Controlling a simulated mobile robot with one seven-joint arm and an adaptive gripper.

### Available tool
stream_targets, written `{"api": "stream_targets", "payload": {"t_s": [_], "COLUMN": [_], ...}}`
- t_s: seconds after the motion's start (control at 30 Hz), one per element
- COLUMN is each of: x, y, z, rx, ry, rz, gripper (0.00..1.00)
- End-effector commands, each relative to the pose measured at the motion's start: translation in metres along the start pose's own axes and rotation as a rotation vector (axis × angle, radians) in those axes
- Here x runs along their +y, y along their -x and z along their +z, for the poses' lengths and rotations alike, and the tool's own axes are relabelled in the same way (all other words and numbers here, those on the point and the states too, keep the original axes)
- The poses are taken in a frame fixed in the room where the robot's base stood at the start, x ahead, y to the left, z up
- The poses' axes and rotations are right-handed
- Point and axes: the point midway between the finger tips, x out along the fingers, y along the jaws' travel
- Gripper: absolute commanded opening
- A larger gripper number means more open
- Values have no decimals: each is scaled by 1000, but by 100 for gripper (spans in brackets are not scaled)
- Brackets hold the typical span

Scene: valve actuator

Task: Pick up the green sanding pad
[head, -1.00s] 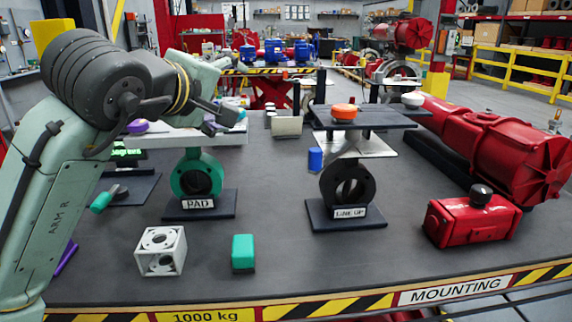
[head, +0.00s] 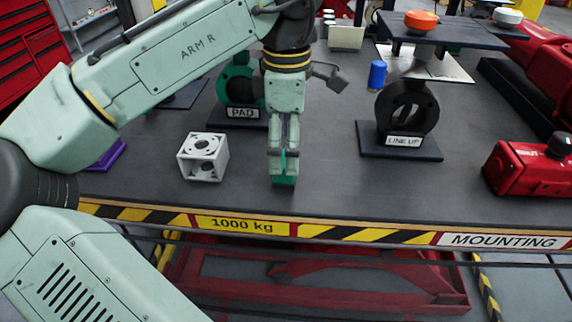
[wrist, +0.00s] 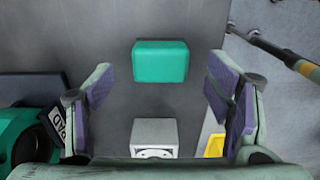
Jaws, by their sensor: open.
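The green sanding pad, a teal block (head: 284,181), lies on the dark table near its front edge. In the head view my gripper (head: 284,155) points down right over it and hides most of it. In the wrist view the whole pad (wrist: 160,62) shows on the tabletop. My gripper (wrist: 162,84) is open there, with its purple-padded fingers wide apart to either side of the pad's line and nothing between them. I cannot tell the exact height of the fingertips above the pad.
A white cube with holes (head: 203,157) stands left of the pad. The green ring stand labelled PAD (head: 239,114) is behind left; the black LINE UP stand (head: 404,138) is behind right. A red box (head: 530,168) sits far right. The striped table edge (head: 330,229) is close in front.

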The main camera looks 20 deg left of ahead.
Motion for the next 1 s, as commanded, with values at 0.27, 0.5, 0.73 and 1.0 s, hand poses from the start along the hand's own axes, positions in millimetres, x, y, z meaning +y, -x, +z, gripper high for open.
{"api": "stream_targets", "payload": {"t_s": [0.27,0.5,0.73,1.0], "x": [-2,-1,-1,-1], "y": [-39,-47,-47,-46], "z": [-3,-3,-3,-3], "rx": [-1,-1,-1,-1], "ry": [-1,-1,-1,-2], "rz": [-1,1,1,1], "gripper": [73,73,63,45]}}
